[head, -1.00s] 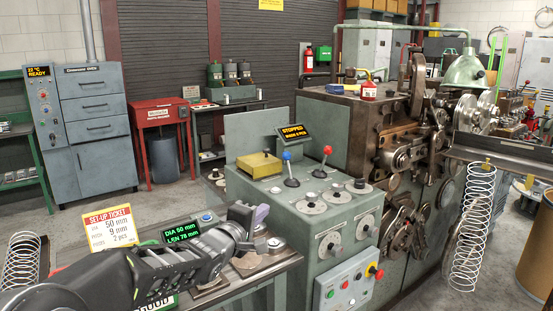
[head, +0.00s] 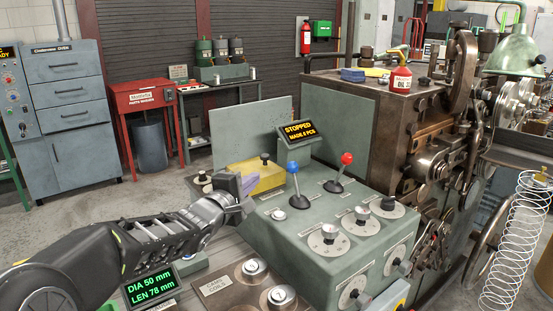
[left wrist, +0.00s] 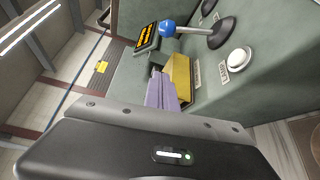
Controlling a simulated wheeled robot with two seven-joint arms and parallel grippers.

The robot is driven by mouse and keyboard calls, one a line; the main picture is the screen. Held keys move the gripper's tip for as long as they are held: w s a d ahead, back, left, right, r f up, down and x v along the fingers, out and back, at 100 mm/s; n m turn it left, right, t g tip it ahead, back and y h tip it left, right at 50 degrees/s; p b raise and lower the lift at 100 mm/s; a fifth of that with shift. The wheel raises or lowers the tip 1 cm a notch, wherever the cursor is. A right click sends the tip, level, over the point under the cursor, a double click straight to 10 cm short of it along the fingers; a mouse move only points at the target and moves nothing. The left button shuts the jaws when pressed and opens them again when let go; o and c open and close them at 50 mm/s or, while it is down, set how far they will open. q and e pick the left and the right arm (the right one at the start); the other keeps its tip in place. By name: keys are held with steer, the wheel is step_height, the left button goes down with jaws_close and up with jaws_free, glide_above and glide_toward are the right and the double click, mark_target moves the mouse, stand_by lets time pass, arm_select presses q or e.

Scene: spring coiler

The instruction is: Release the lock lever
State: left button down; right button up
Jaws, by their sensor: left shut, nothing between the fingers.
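Two levers stand on the sloped green control panel (head: 290,235): one with a blue ball knob (head: 293,168) and one with a red ball knob (head: 347,159). I cannot tell which is the lock lever. My left gripper (head: 248,186) is shut and empty, left of the blue-knobbed lever and in front of a yellow block (head: 262,176) with a dark knob on top. In the left wrist view, its purple fingers (left wrist: 160,90) point toward the yellow block (left wrist: 181,82), with the blue knob (left wrist: 167,29) beyond. Whether the fingers touch the block is unclear. My right gripper is not in view.
A display (head: 299,131) reading STOPPED stands behind the levers. Dials (head: 328,239) and a white button (head: 278,214) sit on the panel near them. A wire spring (head: 515,245) hangs at the right.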

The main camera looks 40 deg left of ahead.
arm_select(q)
steer(key=x, duration=1)
steer(key=shift+p, duration=0.3)
steer(key=d, duration=0.2)
steer(key=d+r, duration=0.1)
steer(key=shift+s+d, duration=0.3)
steer(key=shift+d+f, duration=0.1)
steer(key=shift+d, duration=0.1)
steer(key=shift+b, duration=0.3)
